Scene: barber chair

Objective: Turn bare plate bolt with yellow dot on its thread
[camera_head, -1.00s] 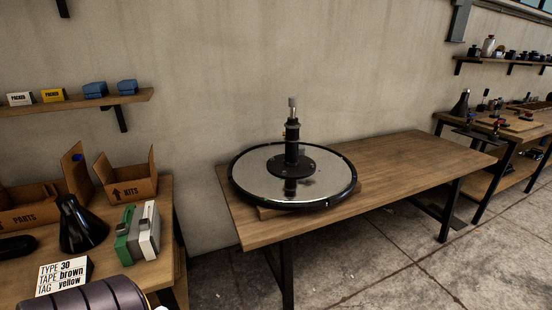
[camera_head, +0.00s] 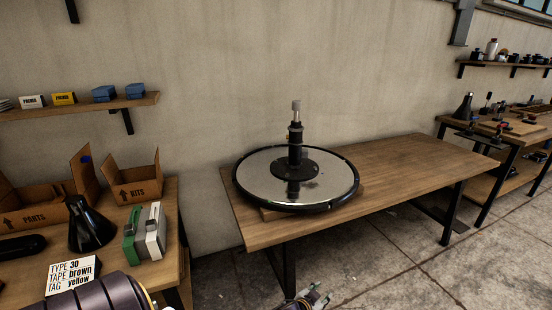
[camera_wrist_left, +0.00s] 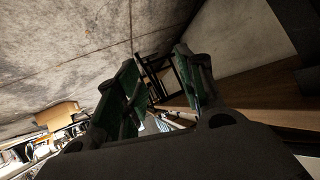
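A round plate (camera_head: 260,180) with a mirror-like top and black rim lies on the middle table (camera_head: 420,160). A black flanged post (camera_head: 295,150) stands upright at its centre, with a grey tip. The bolts on the flange are too small to tell apart, and I cannot make out a yellow dot on any thread. My left gripper (camera_head: 311,298) shows at the bottom edge, in front of and below the table. In the left wrist view its two fingers (camera_wrist_left: 158,95) are apart with nothing held between them. My right gripper is not in view.
The left bench holds open cardboard boxes (camera_head: 134,178), a black cone (camera_head: 90,226), green and white cases (camera_head: 146,232) and a card (camera_head: 72,273) reading type 30, tape brown, tag yellow. The middle table's right half is bare. Another bench (camera_head: 500,130) stands far right.

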